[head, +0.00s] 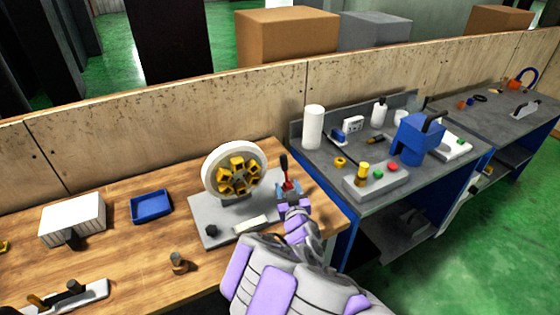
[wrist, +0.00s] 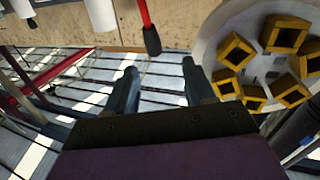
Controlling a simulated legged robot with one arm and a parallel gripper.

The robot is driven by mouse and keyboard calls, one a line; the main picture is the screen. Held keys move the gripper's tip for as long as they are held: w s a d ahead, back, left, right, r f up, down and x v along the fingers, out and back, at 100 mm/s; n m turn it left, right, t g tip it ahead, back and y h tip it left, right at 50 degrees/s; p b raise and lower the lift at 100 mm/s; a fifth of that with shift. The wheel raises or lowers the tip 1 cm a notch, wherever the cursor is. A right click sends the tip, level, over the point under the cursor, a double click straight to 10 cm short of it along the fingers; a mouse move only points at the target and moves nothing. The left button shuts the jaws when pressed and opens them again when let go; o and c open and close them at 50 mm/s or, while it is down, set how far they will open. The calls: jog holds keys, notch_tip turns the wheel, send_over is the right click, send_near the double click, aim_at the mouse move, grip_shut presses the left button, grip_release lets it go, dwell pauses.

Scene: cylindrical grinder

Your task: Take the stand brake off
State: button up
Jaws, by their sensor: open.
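The stand (head: 215,222) is a grey base plate on the wooden bench, carrying a white wheel (head: 211,182) with several yellow blocks in it. The brake lever (head: 286,172) has a red shaft and a black grip and stands near upright at the plate's right side. In the wrist view the lever's red shaft (wrist: 144,14) comes down from the top edge to its black grip (wrist: 152,40). My gripper (head: 291,188) is at the lever in the head view; the wrist view shows its two fingers (wrist: 160,68) apart, with nothing between them. The lever's lower end is partly hidden by my gripper.
A blue tray (head: 152,218) and a white ribbed box (head: 73,222) sit left on the bench. A small brown peg (head: 179,264) stands in front. A grey-topped bench (head: 330,178) with a button box and blue device is at right.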

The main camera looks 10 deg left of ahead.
jog(key=b, duration=0.1)
send_near(286, 165)
jog(key=w, duration=0.2)
jog(key=w+a, duration=0.1)
jog(key=w, duration=0.1)
jog(key=w+a+b, duration=0.1)
jog(key=w+a, duration=0.1)
jog(key=shift+w+a+f, duration=0.2)
jog(key=shift+a, duration=0.05)
jog(key=w+b, duration=0.1)
jog(key=w, duration=0.1)
jog(key=w+b, duration=0.1)
jog(key=w, duration=0.1)
jog(key=shift+d+r, duration=0.15)
jog(key=shift+d, duration=0.05)
jog(key=shift+w+a, duration=0.15)
jog(key=shift+w, duration=0.25)
jog(key=shift+w+a+b, duration=0.3)
jog(key=shift+w+a, duration=0.4)
jog(key=shift+a, duration=0.05)
jog(key=shift+d+r, duration=0.1)
jog(key=shift+d, duration=0.35)
jog(key=shift+c, duration=0.7)
jog(key=shift+a, duration=0.25)
jog(key=c, duration=0.6)
jog(key=shift+d, duration=0.1)
grip_shut()
